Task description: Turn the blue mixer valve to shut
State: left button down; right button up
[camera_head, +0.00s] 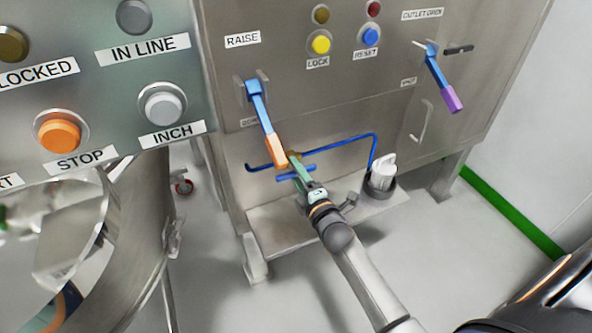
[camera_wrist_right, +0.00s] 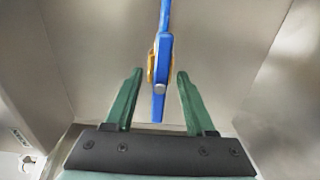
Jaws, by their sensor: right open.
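The blue valve handle (camera_head: 310,170) sits on a brass-coloured body on the blue pipe (camera_head: 345,139) low on the steel cabinet's front. The handle lies roughly along the pipe run. In the right wrist view the blue handle (camera_wrist_right: 160,90) stands upright in the picture, with the brass-coloured body (camera_wrist_right: 151,68) behind it. My right gripper (camera_head: 297,163) is at the valve, its green fingers open. In the wrist view its fingertips (camera_wrist_right: 159,75) lie either side of the handle with gaps on both sides; contact is not visible. My left gripper is not in view.
A blue lever with an orange grip (camera_head: 276,150) hangs just above the valve. Another with a purple grip (camera_head: 453,99) is at the right, by the OUTLET OPEN label. A dark pot (camera_head: 380,190) with a white item stands on the low shelf (camera_head: 275,225). A steel bowl (camera_head: 120,250) is at left.

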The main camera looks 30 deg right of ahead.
grip_shut()
dwell(0.3)
